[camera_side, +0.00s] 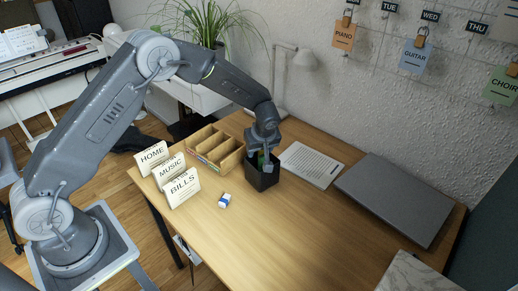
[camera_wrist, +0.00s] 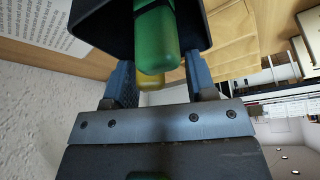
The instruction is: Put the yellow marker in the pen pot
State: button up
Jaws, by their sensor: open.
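The dark pen pot (camera_side: 262,178) stands upright on the desk, and its rim shows at the top of the wrist view (camera_wrist: 98,22). A green marker (camera_wrist: 157,42) sticks up out of it. The yellow marker (camera_wrist: 150,81) shows just behind the green one, with its end between my fingers; it appears to stand in the pot, but its lower part is hidden. My gripper (camera_side: 264,150) is right over the pot, pointing down. In the wrist view my gripper (camera_wrist: 159,82) is open, with a finger on each side of the markers and gaps to them.
A wooden divided tray (camera_side: 213,150) stands left of the pot, with cards marked HOME, MUSIC and BILLS (camera_side: 182,188) nearby. A small blue-and-white eraser (camera_side: 224,201) lies in front. A printed sheet (camera_side: 311,165) and a closed laptop (camera_side: 395,198) lie to the right. The desk's front middle is clear.

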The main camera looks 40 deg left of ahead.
jog(key=shift+r, duration=0.45)
jog(key=s+d+r+m, duration=0.1)
jog(key=s+d+r, duration=0.15)
jog(key=r, duration=0.65)
jog(key=s+d+r+m, duration=0.1)
jog(key=s+r, duration=0.3)
jog(key=r, duration=0.5)
jog(key=s+r+m+t+h, duration=0.1)
jog(key=s+r+m, duration=0.1)
jog(key=s, duration=0.6)
jog(key=s+r+m+t+h, duration=0.1)
jog(key=s+r+m, duration=0.1)
jog(key=s+m, duration=0.3)
jog(key=s+r+m+t+h, duration=0.1)
jog(key=s+r+m+h, duration=0.1)
jog(key=s, duration=1.1)
jog(key=shift+d+r+m+t, duration=0.15)
jog(key=shift+r+m+t, duration=0.15)
jog(key=shift+r+m, duration=0.45)
